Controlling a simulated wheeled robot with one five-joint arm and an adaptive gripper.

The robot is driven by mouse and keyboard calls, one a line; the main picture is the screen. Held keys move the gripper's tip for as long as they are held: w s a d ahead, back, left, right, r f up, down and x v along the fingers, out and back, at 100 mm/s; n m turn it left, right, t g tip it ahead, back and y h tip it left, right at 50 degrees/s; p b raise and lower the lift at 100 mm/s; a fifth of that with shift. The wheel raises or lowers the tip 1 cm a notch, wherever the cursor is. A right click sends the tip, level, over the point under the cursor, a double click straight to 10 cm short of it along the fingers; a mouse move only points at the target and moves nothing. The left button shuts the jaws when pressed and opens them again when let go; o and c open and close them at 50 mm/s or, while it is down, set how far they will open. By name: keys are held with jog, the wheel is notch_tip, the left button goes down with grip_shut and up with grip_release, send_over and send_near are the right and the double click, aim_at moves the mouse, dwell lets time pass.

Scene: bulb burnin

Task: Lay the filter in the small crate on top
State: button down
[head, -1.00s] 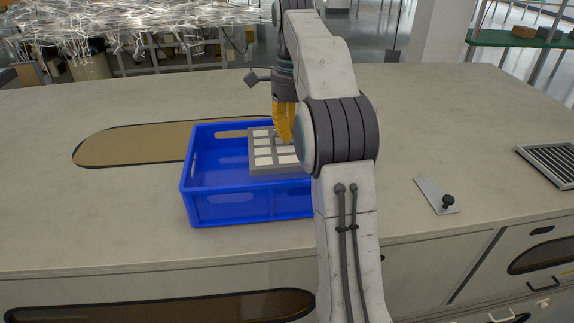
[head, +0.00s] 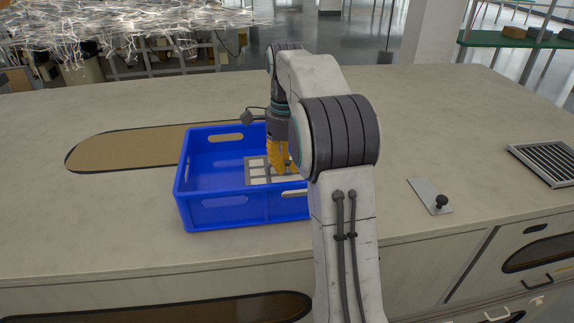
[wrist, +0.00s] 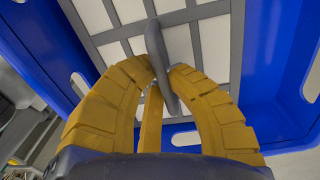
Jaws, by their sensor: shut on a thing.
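The blue crate (head: 240,210) stands on the worktop, left of my arm in the head view. The filter, a grey frame with pale panels (head: 257,172), is inside the crate, below its rim, towards the right. It also fills the top of the wrist view (wrist: 221,48). My gripper (head: 283,168) points down into the crate, with its yellow fingers (wrist: 165,76) closed on the filter's grey upright handle (wrist: 157,45). My arm hides the crate's right end and part of the filter. I cannot tell whether the filter touches the crate floor.
Right of my arm lie a small metal plate with a black knob (head: 431,195) and a dark slatted grille (head: 547,162). A long oval brown inlay (head: 115,152) is left of and behind the crate. The worktop (head: 80,215) is otherwise clear.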

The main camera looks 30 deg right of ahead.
jog(key=shift+f, duration=0.15)
jog(key=c, duration=1.3)
grip_release()
